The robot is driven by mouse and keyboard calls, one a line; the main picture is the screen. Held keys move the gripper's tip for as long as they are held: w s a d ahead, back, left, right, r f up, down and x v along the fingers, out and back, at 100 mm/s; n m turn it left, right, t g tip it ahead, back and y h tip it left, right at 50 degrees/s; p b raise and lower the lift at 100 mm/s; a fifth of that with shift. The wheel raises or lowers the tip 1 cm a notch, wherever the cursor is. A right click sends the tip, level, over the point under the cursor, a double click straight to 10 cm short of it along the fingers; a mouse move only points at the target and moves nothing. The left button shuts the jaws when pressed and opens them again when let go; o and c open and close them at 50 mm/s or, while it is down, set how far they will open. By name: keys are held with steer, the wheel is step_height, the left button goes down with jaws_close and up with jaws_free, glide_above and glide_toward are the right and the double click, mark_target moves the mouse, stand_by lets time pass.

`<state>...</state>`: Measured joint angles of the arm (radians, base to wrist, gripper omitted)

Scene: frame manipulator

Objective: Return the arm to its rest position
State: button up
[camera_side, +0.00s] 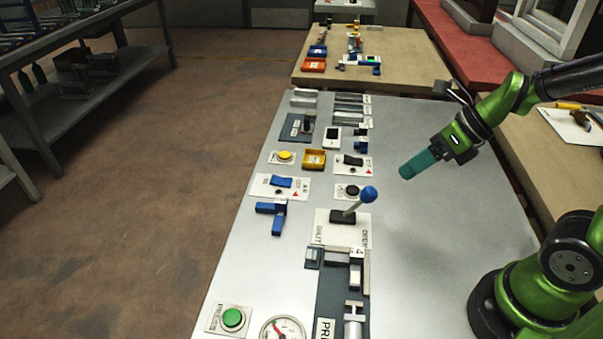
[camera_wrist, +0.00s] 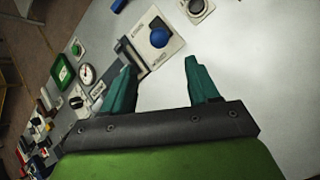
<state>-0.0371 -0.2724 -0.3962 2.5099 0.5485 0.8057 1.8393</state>
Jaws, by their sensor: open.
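My gripper (camera_side: 418,164) has teal fingers and hangs in the air over the right part of the grey table (camera_side: 430,240), to the right of the control panels. In the wrist view my gripper (camera_wrist: 158,82) shows its two fingers apart with nothing between them. A lever with a blue ball knob (camera_side: 368,194) stands on a white plate below and left of the gripper, apart from it. The same blue knob (camera_wrist: 159,38) shows beyond the fingers in the wrist view.
The table's right part is clear. A wooden table (camera_side: 410,62) with small parts stands behind.

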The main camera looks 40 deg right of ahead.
steer(key=shift+s+d+r, duration=0.25)
steer(key=shift+s+r, duration=0.1)
steer(key=shift+r, duration=0.2)
steer(key=s+a+r+n+h, duration=0.1)
steer(key=s+a+r+n, duration=0.1)
steer(key=n, duration=1.3)
steer(key=s+a+r+n+t+h, duration=0.1)
steer(key=r+n, duration=0.4)
steer(key=n, duration=1)
steer(key=shift+s+a+r+t+h, duration=0.3)
steer(key=shift+s+a+h, duration=0.15)
steer(key=shift+a, duration=0.2)
